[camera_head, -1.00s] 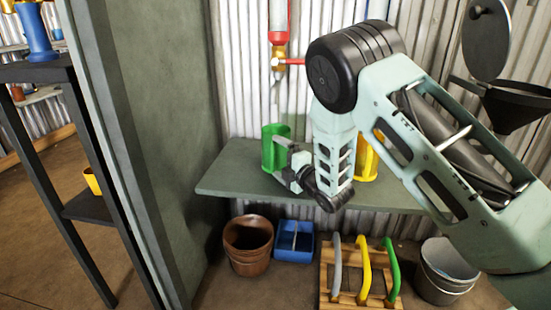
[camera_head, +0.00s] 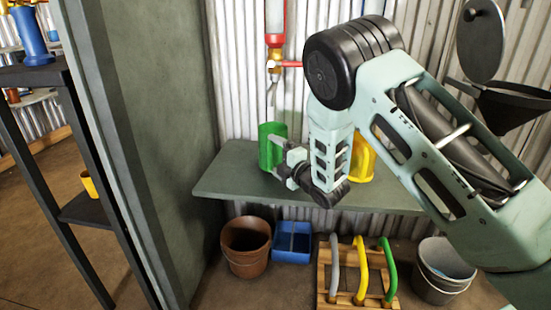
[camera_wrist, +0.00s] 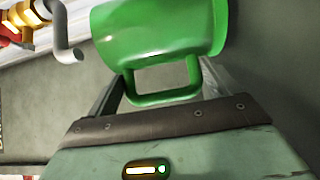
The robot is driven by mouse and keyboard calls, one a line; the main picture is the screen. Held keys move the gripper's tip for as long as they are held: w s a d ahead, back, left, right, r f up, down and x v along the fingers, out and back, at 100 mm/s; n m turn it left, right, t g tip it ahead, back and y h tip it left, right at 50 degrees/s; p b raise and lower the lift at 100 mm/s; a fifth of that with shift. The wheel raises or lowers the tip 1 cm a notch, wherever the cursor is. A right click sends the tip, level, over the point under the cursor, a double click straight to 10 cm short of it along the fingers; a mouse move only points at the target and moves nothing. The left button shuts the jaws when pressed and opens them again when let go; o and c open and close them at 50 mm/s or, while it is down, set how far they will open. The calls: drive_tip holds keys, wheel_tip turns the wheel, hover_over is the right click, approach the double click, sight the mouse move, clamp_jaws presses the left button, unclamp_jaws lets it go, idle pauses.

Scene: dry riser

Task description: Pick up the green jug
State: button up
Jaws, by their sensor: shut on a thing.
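The green jug (camera_head: 271,146) is at the grey shelf (camera_head: 228,180), left of my wrist. Whether its base touches the shelf is unclear. My gripper (camera_head: 285,164) is at the jug's right side, shut on its handle. In the wrist view the green jug (camera_wrist: 165,30) fills the top middle, and its looped handle lies between the two fingers of my gripper (camera_wrist: 162,82). My wrist hides part of the shelf.
A yellow jug (camera_head: 362,160) stands behind my forearm. A red-valved dispenser (camera_head: 275,55) hangs above the green jug. A grey-green wall panel (camera_head: 160,150) stands left. A brown bucket (camera_head: 246,247), blue bin (camera_head: 292,242) and wooden rack (camera_head: 335,295) are below.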

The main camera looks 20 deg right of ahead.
wheel_tip(320, 180, up, 3)
drive_tip(key=shift+p, duration=0.55)
drive_tip(key=p+v, duration=0.3)
drive_tip(key=v, duration=1.5)
drive_tip(key=shift+f, duration=0.3)
